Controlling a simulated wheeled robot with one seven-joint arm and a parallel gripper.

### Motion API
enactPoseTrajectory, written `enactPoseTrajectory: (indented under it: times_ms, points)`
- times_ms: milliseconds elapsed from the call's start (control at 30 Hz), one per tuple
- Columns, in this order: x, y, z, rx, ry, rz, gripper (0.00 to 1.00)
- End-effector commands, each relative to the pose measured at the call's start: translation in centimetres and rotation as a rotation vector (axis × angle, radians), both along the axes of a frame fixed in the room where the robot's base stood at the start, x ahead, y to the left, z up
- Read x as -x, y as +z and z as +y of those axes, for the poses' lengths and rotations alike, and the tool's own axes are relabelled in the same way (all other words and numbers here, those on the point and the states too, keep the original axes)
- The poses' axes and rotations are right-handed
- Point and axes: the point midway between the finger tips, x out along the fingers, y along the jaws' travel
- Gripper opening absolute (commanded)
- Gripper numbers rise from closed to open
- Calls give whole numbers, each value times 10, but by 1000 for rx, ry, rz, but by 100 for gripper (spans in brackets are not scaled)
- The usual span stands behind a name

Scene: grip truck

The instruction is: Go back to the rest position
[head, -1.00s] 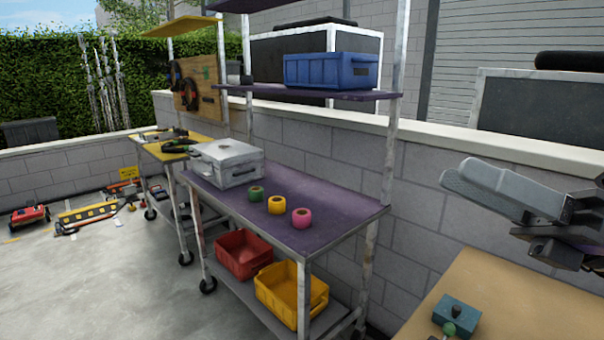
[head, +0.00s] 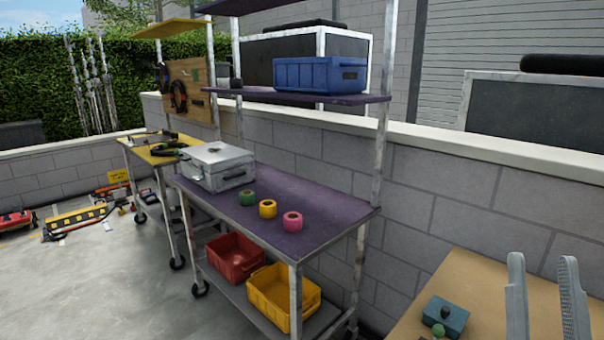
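My gripper (head: 545,262) shows at the lower right of the head view. Its two grey ribbed fingers point upward and stand apart, with nothing between them. The gripper is open and empty. It stands in front of the tan tabletop (head: 478,266) and the grey block wall. The rest of the arm is outside the frame.
A teal box (head: 448,316) sits on the tan tabletop, left of my gripper. A purple-topped cart (head: 330,215) bears a silver case (head: 216,167) and green, yellow and pink tape rolls. Red (head: 234,258) and yellow (head: 284,298) bins sit below; a blue bin (head: 319,76) sits above.

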Motion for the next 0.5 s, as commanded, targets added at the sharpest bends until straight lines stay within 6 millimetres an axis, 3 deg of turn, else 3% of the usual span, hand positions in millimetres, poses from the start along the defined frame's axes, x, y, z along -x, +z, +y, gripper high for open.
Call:
enactPoseTrajectory:
  times_ms: [33, 267, 500]
  points:
    - [5, -22, 4, -63, 23, 54, 36]
    - [39, -110, 21, -278, 102, 286, 36]
    - [99, -189, 46, -406, 165, 558, 36]
